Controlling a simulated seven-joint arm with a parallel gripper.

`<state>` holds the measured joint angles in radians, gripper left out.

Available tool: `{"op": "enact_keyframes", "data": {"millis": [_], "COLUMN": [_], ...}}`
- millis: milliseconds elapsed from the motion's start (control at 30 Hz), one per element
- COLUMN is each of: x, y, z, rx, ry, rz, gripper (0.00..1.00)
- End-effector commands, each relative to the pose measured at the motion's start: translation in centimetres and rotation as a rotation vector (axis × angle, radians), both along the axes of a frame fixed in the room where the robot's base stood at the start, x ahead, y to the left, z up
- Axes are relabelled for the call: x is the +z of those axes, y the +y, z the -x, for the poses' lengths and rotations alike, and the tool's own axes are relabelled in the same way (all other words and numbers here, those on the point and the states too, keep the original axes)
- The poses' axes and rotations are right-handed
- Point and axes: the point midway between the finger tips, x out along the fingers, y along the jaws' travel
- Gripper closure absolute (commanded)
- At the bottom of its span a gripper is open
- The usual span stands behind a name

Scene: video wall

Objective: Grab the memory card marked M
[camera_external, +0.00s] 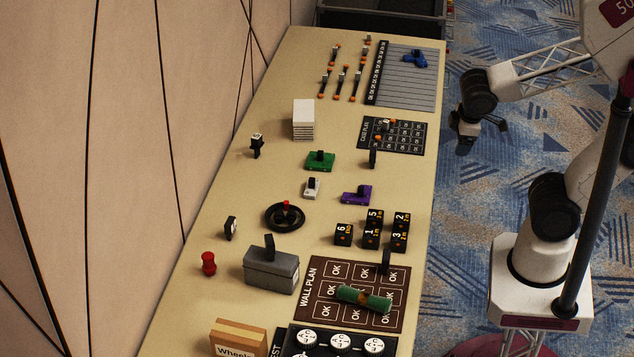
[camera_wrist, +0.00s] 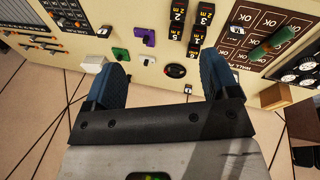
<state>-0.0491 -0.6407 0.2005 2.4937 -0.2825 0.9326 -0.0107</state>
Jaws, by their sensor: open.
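No letter M can be read in either view, so I cannot tell which piece is the memory card marked M. Several small black upright pieces could be cards: one near the card plan (camera_external: 373,158), one at the left edge (camera_external: 230,228), one on the wall plan (camera_external: 386,262). In the wrist view, pale labels show on a piece at the left (camera_wrist: 102,32), one near the middle (camera_wrist: 188,88) and one by the wall plan (camera_wrist: 237,30). My gripper (camera_external: 466,136) is open and empty, right of the table over the carpet; its fingers (camera_wrist: 165,88) frame the wrist view.
The table (camera_external: 225,185) holds a white stack (camera_external: 303,118), green block (camera_external: 320,160), purple block (camera_external: 357,195), wheel (camera_external: 285,217), numbered black cubes (camera_external: 372,228), grey box (camera_external: 270,272) and green roll (camera_external: 363,299). A panelled wall borders its left side.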

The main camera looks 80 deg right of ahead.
Motion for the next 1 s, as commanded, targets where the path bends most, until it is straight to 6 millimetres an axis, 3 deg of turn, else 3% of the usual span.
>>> {"op": "enact_keyframes", "data": {"millis": [300,533,767,1000], "x": [-4.2,-6.9,-9.6,-12.9], "y": [-1.9,-2.2,-1.2,1.2], "z": [-2.5,-5.0,-7.7,-10.3], "rx": [0.325,0.584,0.858,1.159], "ry": [0.097,0.15,0.192,0.218], "rz": [0.344,0.584,0.816,1.049], "gripper": [0.19,0.19,0.19,0.19]}}
